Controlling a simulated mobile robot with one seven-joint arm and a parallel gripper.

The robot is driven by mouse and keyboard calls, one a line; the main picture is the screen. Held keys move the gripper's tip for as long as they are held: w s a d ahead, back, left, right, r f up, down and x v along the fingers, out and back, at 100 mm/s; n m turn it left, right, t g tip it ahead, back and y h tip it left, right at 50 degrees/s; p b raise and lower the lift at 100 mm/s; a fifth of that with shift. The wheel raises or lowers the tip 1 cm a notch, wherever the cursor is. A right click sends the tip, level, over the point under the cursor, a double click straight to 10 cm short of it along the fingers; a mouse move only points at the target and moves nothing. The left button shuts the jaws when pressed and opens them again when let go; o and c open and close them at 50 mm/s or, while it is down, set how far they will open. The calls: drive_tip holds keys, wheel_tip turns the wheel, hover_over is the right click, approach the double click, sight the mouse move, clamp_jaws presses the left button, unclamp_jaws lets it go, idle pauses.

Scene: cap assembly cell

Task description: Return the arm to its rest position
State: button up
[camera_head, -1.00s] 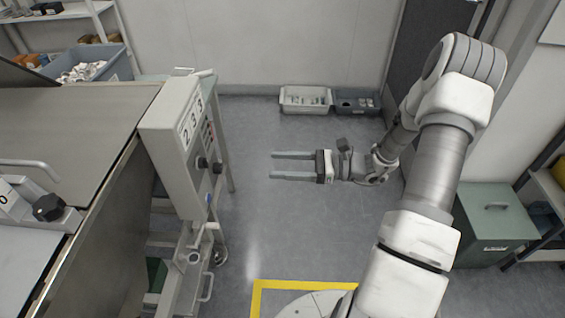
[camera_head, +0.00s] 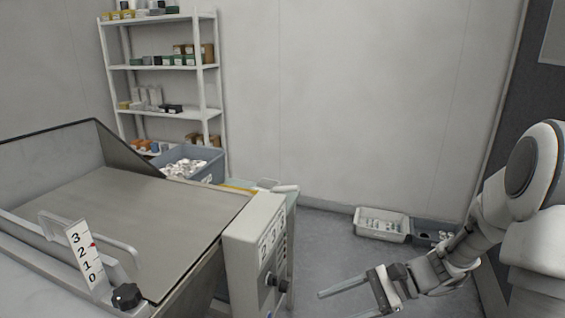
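My gripper (camera_head: 345,299) is at the lower right of the head view. Its two long grey fingers are spread apart and point left, with nothing between them. My arm (camera_head: 495,215) comes in from the right edge, bent at the elbow, and my gripper hangs over open floor. The fingertips are to the right of the machine's control box and apart from it.
A white bin (camera_head: 381,238) and dark bin (camera_head: 420,242) sit on the floor by the wall.

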drive_tip(key=s+d+r+n+t+h, duration=0.3)
drive_tip(key=s+r+n+t+h, duration=0.3)
drive_tip(key=s+r+n+h, duration=0.75)
wheel_tip(320, 180, up, 16)
drive_tip(key=p, duration=1.5)
drive_tip(key=shift+d+n+y+p, duration=0.3)
drive_tip(key=shift+n+y, duration=0.05)
drive_tip(key=shift+n, duration=0.1)
drive_tip(key=shift+r, duration=0.1)
